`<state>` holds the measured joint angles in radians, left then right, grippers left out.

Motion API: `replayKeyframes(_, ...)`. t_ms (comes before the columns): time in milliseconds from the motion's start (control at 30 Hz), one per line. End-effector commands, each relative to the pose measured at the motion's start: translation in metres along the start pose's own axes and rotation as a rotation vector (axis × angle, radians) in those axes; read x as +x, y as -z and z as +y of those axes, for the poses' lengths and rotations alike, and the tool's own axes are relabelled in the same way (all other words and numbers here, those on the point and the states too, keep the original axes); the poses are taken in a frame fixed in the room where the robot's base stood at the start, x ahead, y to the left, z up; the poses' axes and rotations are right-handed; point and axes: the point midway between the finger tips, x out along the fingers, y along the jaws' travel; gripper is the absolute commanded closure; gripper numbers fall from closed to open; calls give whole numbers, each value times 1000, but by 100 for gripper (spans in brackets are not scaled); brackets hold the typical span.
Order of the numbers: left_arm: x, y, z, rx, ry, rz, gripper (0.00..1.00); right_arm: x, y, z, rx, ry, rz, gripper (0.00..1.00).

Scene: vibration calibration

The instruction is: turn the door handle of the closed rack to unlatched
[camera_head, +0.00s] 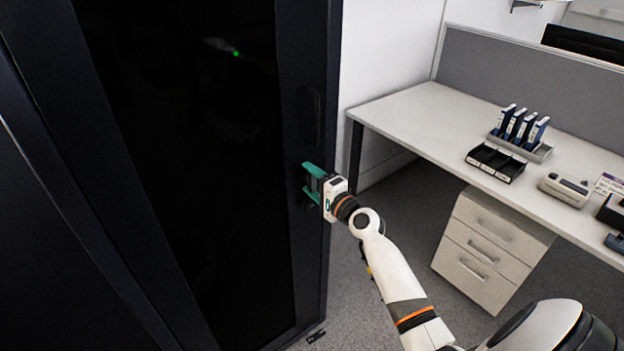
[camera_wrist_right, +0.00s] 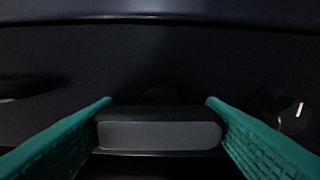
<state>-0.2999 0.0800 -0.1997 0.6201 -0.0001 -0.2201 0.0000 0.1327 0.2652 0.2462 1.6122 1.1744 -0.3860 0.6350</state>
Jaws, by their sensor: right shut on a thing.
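The closed rack (camera_head: 303,255) is tall and black with a dark glass door (camera_head: 190,150); it fills the left of the head view. My right gripper (camera_head: 308,184) has teal fingers and is at the door's right frame. In the right wrist view, its fingers (camera_wrist_right: 158,112) are on both sides of the door handle (camera_wrist_right: 158,135), a dark bar with a grey end face, and are shut on it. In the head view the gripper hides most of the handle, so its angle is hard to tell. My left gripper is out of view.
A dark pull grip (camera_head: 313,115) is on the door frame above my gripper. A small round part with a white mark (camera_wrist_right: 298,112) sits right of the handle. A white desk (camera_head: 420,115) with racks and devices and a drawer unit (camera_head: 490,245) stand to the right.

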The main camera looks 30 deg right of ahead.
Motion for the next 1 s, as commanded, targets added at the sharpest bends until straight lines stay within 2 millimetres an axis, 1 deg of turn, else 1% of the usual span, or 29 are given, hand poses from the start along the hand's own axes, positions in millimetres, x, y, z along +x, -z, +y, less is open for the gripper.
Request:
replayKeyframes(200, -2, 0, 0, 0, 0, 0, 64, 0, -1, 0, 37, -2, -3, 59)
replayKeyframes(600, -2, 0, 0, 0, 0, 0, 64, 0, -1, 0, 45, -2, -3, 59)
replayKeyframes(633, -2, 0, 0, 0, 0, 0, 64, 0, -1, 0, 45, -2, -3, 35)
replayKeyframes(700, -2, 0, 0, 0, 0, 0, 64, 0, -1, 0, 45, -1, -2, 23)
replayKeyframes(767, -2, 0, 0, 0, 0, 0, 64, 0, -1, 0, 44, -1, -2, 15)
replayKeyframes(1000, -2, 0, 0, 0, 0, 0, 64, 0, 0, 0, 42, 0, -1, 15)
